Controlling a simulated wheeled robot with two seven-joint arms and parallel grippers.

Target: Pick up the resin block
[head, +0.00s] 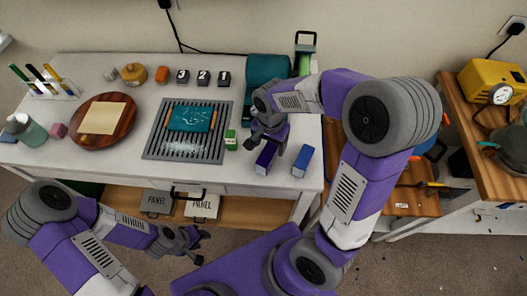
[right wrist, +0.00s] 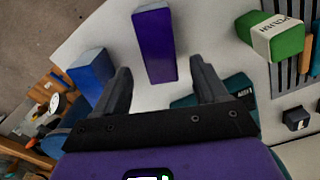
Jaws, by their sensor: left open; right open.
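A purple block (head: 264,158) lies on the white table near its front edge, with a blue block (head: 302,161) to its right. No label shows which one is the resin block. My right gripper (head: 268,136) is open just above the purple block. In the right wrist view, the purple block (right wrist: 155,45) shows beyond and between the open fingers (right wrist: 160,68), not gripped; the blue block (right wrist: 91,75) is outside the left finger. My left gripper (head: 186,238) is open and empty, low in front of the table.
A green block marked POLISH (right wrist: 275,36) stands left of the purple block in the head view, by a slatted rack (head: 153,146) bearing a teal slab (head: 190,118). A round wooden board (head: 74,135) and several small cubes sit further left and back.

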